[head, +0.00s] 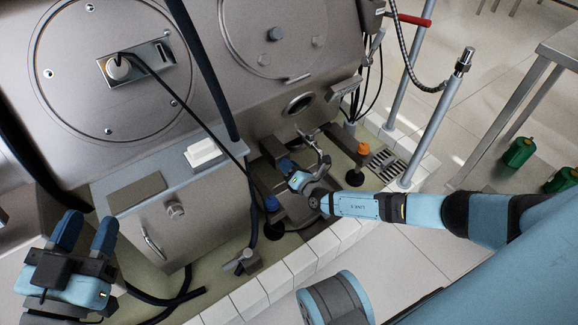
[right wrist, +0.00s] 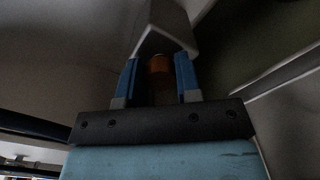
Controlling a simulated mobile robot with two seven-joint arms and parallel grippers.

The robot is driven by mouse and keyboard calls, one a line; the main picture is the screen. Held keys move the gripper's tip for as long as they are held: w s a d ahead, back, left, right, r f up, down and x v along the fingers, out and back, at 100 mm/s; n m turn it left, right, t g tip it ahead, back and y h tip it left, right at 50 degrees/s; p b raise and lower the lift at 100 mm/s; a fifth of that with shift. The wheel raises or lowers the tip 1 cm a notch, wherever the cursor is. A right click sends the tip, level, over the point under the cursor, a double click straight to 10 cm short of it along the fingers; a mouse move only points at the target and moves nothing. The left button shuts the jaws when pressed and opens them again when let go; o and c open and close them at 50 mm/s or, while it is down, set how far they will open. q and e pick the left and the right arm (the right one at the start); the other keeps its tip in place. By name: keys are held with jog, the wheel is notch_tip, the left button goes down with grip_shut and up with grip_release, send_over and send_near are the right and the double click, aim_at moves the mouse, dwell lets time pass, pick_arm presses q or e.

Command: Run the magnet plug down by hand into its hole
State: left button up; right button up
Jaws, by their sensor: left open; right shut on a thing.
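My right gripper (head: 284,164) reaches in from the right, low beside the machine's base, by a dark grey block-shaped part (head: 271,148). In the right wrist view, its two blue fingers (right wrist: 158,72) are shut on a short orange-brown cylinder, which I take for the magnet plug (right wrist: 160,66). The plug's upper end meets the underside of a grey housing (right wrist: 162,30). The hole is not visible in either view, and I cannot tell whether the plug is in it. My left gripper (head: 87,230) is open and empty at the lower left.
The large steel machine (head: 110,60) stands behind, with a grey cabinet (head: 180,215) in front. Black hoses and cables cross the area. A white-tiled curb (head: 285,277) runs along the front. An orange-topped part (head: 363,149) and a drain grate (head: 385,162) lie right of my right gripper.

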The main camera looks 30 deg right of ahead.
jog(key=shift+s+d+f, duration=0.15)
jog(key=shift+f, duration=0.05)
jog(key=shift+m, duration=1.5)
jog(key=shift+m, duration=1.2)
grip_shut()
jog(key=o, duration=1)
grip_release()
jog(key=shift+o, duration=0.4)
jog(key=shift+r, duration=0.1)
